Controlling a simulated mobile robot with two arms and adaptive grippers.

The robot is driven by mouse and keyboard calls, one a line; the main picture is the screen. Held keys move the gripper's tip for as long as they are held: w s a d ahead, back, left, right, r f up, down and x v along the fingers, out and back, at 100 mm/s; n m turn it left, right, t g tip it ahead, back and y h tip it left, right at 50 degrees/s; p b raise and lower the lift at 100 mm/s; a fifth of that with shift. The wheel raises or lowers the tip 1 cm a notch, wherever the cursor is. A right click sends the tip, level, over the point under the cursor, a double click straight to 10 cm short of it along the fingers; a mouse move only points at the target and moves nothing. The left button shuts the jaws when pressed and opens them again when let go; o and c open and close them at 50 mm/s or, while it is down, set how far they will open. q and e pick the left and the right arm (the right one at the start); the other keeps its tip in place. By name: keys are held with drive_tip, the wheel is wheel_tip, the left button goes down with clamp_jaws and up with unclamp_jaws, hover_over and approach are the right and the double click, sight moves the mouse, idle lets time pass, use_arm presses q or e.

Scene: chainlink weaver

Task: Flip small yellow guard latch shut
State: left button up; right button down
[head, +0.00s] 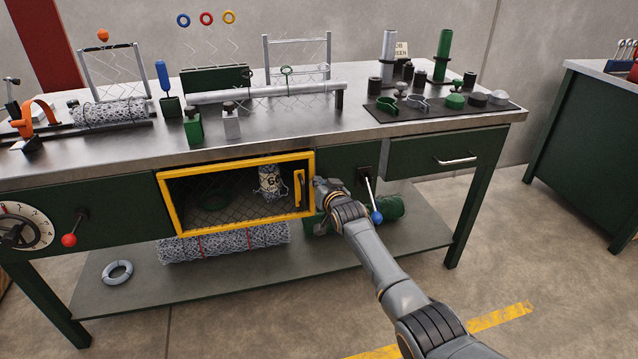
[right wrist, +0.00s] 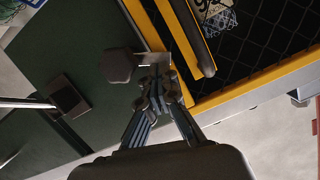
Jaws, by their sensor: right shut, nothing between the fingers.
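The yellow-framed mesh guard (head: 236,163) is on the front of the green bench, and its frame lies flat against the opening. A yellow upright bar with a dark grip (head: 299,188) is at its right side; the bar also shows in the right wrist view (right wrist: 187,32). Beside the frame in that view are a dark knob (right wrist: 117,65) and a small silver plate (right wrist: 153,60). I cannot tell which part is the latch. My right gripper (head: 321,186) is shut and empty at the guard's right edge; its fingertips (right wrist: 160,88) are close to the plate, contact unclear.
A blue-knobbed lever (head: 376,216) stands just right of my right arm. A red-knobbed lever (head: 70,239) and a dial (head: 22,226) are at the left. A mesh roll (head: 225,243) lies on the lower shelf (head: 190,280). The floor in front is clear.

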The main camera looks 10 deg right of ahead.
drive_tip(key=shift+d, duration=0.1)
idle(0.5)
drive_tip(key=shift+s, duration=0.1)
drive_tip(key=a+v, duration=0.1)
drive_tip(key=v, duration=1)
drive_tip(key=shift+s+d, duration=0.4)
drive_tip(key=shift+d, duration=0.05)
drive_tip(key=shift+r, duration=0.1)
